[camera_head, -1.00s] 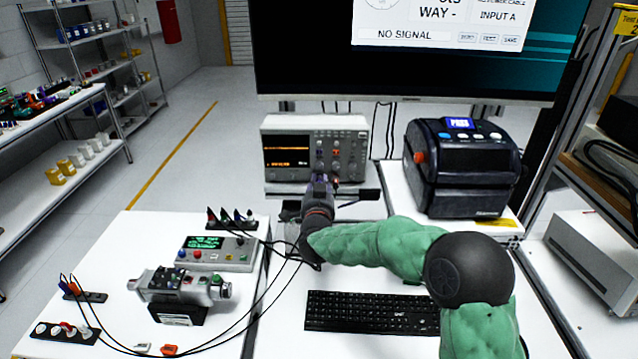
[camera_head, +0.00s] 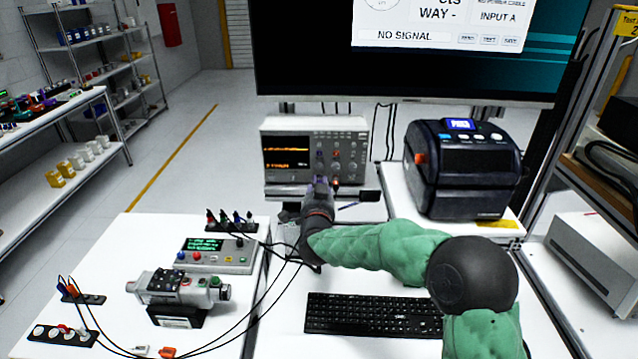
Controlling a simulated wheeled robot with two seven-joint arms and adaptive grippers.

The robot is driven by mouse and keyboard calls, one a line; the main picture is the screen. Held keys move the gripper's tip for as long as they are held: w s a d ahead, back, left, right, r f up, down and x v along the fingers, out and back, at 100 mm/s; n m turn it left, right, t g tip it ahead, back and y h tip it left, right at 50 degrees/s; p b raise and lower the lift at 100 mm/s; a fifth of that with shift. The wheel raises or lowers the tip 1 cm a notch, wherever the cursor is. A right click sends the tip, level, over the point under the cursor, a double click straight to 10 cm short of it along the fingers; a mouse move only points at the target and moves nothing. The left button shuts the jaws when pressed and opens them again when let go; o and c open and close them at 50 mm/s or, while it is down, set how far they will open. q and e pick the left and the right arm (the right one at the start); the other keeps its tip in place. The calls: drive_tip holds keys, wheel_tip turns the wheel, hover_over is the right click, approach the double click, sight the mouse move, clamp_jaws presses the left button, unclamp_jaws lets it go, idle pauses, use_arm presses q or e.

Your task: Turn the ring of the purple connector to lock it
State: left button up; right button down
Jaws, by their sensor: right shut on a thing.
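My right gripper (camera_head: 319,186) is at the front of the oscilloscope (camera_head: 290,143), at the lower right of its panel. It points away from the camera, and my green-sleeved arm runs from it to the lower right. It is shut on the purple connector (camera_head: 319,179), of which only a small purple patch shows. The ring, and how far it is turned, cannot be made out behind the gripper. My left gripper is not in view.
A servo unit (camera_head: 178,291) and a grey control box (camera_head: 216,254) stand on the left table, with loose black cables. A keyboard (camera_head: 372,314) lies in front of my arm. A black printer (camera_head: 461,167) stands at the right, below a large monitor (camera_head: 420,75).

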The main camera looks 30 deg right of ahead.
drive_tip(key=shift+b, duration=0.4)
idle(0.4)
drive_tip(key=c, duration=1.4)
unclamp_jaws()
drive_tip(key=v, duration=0.9)
